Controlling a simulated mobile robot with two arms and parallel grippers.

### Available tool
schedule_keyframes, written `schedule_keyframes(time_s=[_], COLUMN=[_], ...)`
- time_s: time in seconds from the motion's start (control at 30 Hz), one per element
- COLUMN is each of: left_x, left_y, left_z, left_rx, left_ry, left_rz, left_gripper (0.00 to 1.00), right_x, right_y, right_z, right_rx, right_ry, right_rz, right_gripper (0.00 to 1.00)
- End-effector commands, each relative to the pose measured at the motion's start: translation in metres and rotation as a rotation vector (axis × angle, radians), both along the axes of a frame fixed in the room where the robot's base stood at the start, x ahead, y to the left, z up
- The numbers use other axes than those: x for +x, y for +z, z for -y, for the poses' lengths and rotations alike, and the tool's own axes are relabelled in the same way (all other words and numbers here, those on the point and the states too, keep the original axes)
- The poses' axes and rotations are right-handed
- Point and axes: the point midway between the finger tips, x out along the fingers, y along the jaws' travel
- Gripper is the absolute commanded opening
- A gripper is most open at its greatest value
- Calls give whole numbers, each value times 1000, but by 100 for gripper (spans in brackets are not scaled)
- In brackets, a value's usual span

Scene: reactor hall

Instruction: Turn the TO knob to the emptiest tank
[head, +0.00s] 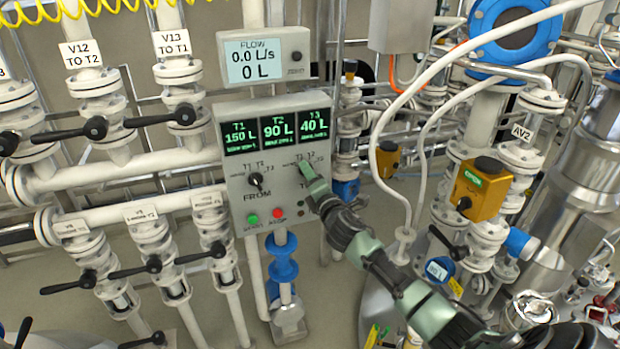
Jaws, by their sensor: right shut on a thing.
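The control panel (238,165) carries three green displays: T1 (240,134) reads about 150 or 160 L, T2 (279,129) 90 L and T3 (314,125) 40 L. The FROM knob (256,181) is black, at the panel's left, with T1, T2 and T3 marks around it. My right gripper (307,172) reaches in from the lower right and is shut on the TO knob at the panel's right. The gripper hides the TO knob, so I cannot tell where it points. My left gripper is not in view.
A green START button (253,220) and a red STOP button (278,213) sit low on the panel, near my right gripper. A flow meter (264,57) above reads 0.0 L/s and 0 L. White pipes and black-handled valves (182,115) crowd the left; a yellow actuator (481,184) stands right.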

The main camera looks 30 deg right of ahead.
Motion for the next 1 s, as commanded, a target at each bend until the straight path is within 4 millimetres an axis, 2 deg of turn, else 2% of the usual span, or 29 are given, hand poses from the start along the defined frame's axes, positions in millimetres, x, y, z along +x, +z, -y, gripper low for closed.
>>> schedule_keyframes(time_s=[1.0], left_x=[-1], left_y=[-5], left_z=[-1], left_rx=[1], left_ry=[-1], left_rz=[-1], left_gripper=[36], right_x=[0], right_y=[-1], right_z=[0], right_rx=[942], right_ry=[-1], right_rz=[226], right_gripper=[5])
